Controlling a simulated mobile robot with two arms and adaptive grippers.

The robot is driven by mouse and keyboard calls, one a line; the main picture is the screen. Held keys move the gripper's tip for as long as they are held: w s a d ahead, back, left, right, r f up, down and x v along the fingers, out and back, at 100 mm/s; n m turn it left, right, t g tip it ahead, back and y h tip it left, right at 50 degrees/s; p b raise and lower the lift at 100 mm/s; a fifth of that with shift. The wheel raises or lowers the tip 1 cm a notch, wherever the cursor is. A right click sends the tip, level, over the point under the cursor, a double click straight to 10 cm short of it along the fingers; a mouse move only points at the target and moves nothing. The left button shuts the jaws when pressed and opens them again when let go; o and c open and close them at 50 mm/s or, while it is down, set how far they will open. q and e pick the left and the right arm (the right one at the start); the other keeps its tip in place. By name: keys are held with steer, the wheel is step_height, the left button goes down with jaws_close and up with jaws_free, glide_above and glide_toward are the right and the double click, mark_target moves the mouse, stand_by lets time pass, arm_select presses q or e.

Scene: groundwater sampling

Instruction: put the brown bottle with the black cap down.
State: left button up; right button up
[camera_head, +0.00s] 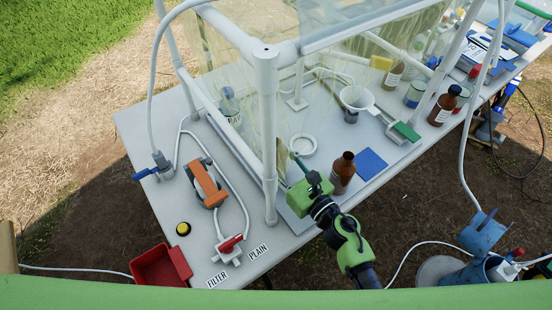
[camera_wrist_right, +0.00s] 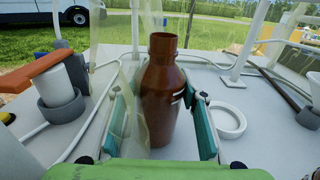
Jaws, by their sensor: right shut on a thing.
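An open brown bottle (camera_head: 343,170) with a bare neck and no black cap on it is at my right gripper (camera_head: 318,172), near the table's front edge. In the right wrist view the brown bottle (camera_wrist_right: 162,95) stands upright between the two teal fingers of the right gripper (camera_wrist_right: 160,125), which is shut on it. Its base is partly hidden, and I cannot tell whether it touches the table. Another brown bottle with a black cap (camera_head: 443,108) and a white label stands further right on the table. My left gripper is not in view.
A blue mat (camera_head: 371,163) lies right of the held bottle. A white ring (camera_head: 303,145) and a funnel (camera_head: 356,98) are behind it. A white frame post (camera_head: 268,150) with clear film stands close on the left. A red bin (camera_head: 160,268) is at the front left.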

steer(key=shift+f, duration=0.15)
steer(key=shift+f, duration=0.15)
steer(key=o, duration=1.4)
steer(key=shift+r, duration=0.25)
steer(key=b+v, duration=0.1)
steer(key=v, duration=0.4)
steer(key=b+v, duration=0.1)
steer(key=v, duration=0.4)
steer(key=shift+s+d+f+b, duration=0.2)
steer(key=shift+s+f+b, duration=0.1)
steer(key=shift+b, duration=0.1)
steer(key=shift+s+d+r, duration=0.2)
steer(key=shift+s+d, duration=0.2)
steer(key=shift+s, duration=0.15)
